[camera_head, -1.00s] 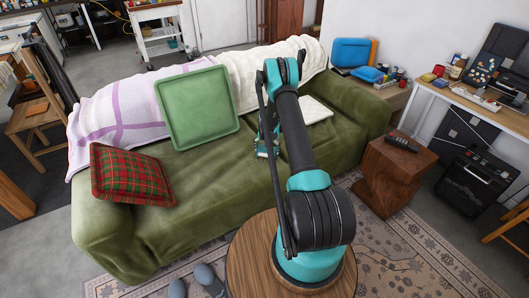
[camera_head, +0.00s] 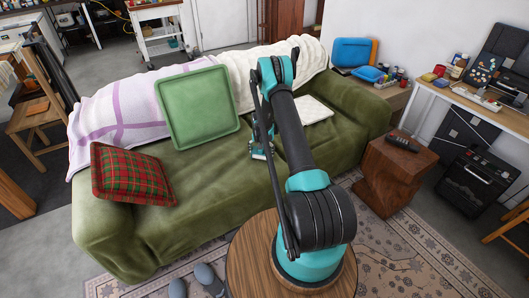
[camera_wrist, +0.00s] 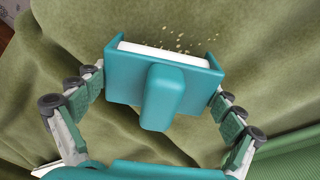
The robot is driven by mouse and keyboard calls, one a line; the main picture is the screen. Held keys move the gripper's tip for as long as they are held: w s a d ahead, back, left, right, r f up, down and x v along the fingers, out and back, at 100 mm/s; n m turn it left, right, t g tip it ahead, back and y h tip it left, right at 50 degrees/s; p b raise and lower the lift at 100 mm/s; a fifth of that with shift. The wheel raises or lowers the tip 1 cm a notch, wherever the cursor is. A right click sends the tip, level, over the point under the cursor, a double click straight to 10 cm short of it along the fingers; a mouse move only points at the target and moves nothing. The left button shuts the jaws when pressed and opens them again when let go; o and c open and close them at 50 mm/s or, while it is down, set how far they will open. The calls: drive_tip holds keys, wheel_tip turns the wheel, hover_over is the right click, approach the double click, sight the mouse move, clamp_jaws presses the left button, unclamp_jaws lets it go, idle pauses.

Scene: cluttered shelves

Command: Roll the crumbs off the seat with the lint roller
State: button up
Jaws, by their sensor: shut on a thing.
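The lint roller (camera_wrist: 162,82) has a teal body and handle, with a white strip along its far edge in the wrist view. Pale crumbs (camera_wrist: 181,40) lie scattered on the green seat (camera_wrist: 265,55) just beyond the white strip. In the head view, my gripper (camera_head: 260,149) is low over the middle of the green sofa seat (camera_head: 215,180), partly hidden by my arm. I cannot tell whether the roller touches the fabric. The crumbs do not show in the head view.
A red plaid cushion (camera_head: 131,174) lies farther left. A white flat object (camera_head: 314,110) lies to the right. Blankets (camera_head: 118,118) cover the backrest. The front of the seat is clear.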

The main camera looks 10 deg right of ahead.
drive_tip(key=shift+s+a+f, duration=0.1)
drive_tip(key=shift+s+a, duration=0.3)
drive_tip(key=shift+a, duration=0.75)
drive_tip(key=shift+s+a+r, duration=0.1)
drive_tip(key=shift+s+a, duration=0.25)
drive_tip(key=shift+a, duration=0.85)
drive_tip(key=shift+s+a+f, duration=0.1)
drive_tip(key=shift+s+a, duration=0.3)
drive_tip(key=shift+a, duration=0.75)
wheel_tip(320, 180, up, 7)
